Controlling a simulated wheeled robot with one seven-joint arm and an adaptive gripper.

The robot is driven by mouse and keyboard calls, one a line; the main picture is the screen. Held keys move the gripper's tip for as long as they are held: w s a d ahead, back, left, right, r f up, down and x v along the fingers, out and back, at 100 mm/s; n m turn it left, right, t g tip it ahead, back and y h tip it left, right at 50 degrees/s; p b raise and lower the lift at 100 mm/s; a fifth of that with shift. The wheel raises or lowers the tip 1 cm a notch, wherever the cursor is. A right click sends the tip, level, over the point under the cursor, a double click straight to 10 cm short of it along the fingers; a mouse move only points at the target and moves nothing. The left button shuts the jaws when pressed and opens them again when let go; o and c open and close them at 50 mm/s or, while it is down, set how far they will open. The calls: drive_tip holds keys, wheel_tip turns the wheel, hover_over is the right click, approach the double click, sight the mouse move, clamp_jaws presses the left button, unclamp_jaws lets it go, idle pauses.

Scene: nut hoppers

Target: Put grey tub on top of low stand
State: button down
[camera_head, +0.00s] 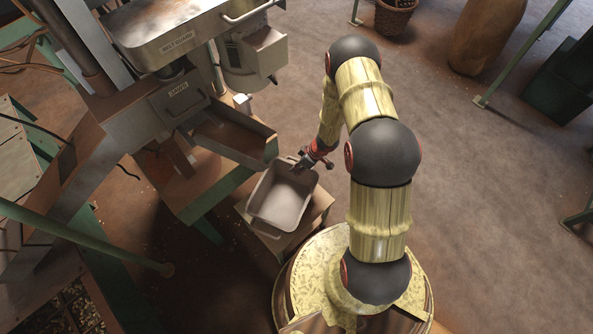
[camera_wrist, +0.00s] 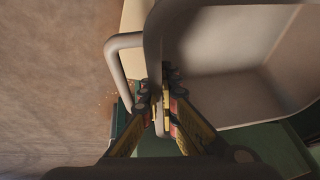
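The grey tub (camera_head: 279,204) is an open, empty-looking rectangular tub with a rim, right of the machine bench. It appears over the wooden low stand (camera_head: 318,210), whose top shows along the tub's right and lower sides. I cannot tell whether the tub touches the stand. My gripper (camera_head: 303,163) is at the tub's upper right edge. In the wrist view my gripper (camera_wrist: 160,98) has its fingers close together on both sides of the wall of the tub (camera_wrist: 225,95), beside a looped handle (camera_wrist: 118,65). It looks shut on the tub's edge.
A machine with a belt guard (camera_head: 175,38) stands at upper left, with a sloping metal tray (camera_head: 235,142) close to the tub. A green bench frame (camera_head: 205,208) lies left of the tub. A wicker basket (camera_head: 393,18) is far off.

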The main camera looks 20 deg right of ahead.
drive_tip(key=c, duration=2.5)
unclamp_jaws()
drive_tip(key=shift+f, duration=0.1)
drive_tip(key=shift+c, duration=0.2)
drive_tip(key=o, duration=0.5)
